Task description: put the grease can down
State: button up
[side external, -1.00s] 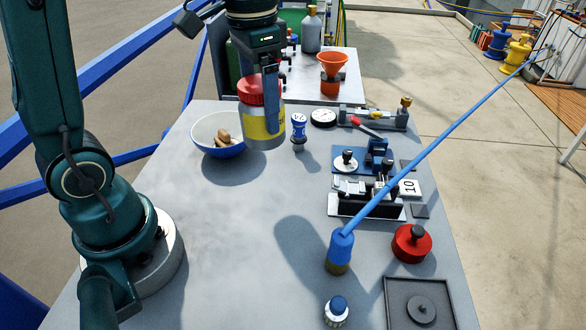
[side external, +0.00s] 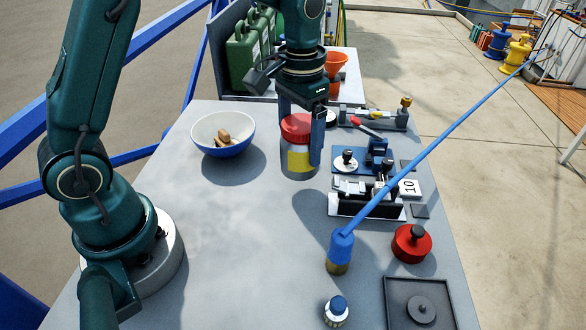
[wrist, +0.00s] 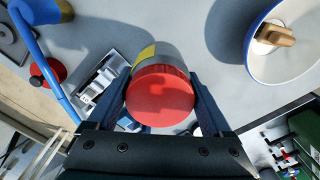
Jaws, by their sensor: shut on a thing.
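The grease can (side external: 298,160) is a grey cylinder with a yellow label and a red lid. My gripper (side external: 300,135) is shut on it near the lid, one finger on each side. The can is upright, with its shadow falling on the table to the lower right. It looks held above the grey table (side external: 230,250), but how far above is hard to tell. In the wrist view the red lid (wrist: 160,97) sits between the two fingers (wrist: 160,105). The can hides the small blue-and-white item behind it.
A white and blue bowl (side external: 223,135) with brown pieces stands to the left. Blue and black fixtures (side external: 375,160) stand close on the right. The table's front left is clear.

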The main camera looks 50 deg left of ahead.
aim_at(303, 162)
jog(key=shift+w+d+f, duration=0.15)
jog(key=shift+d+f, duration=0.25)
jog(key=shift+f, duration=1.85)
jog(key=shift+f, duration=0.1)
jog(key=o, duration=1.6)
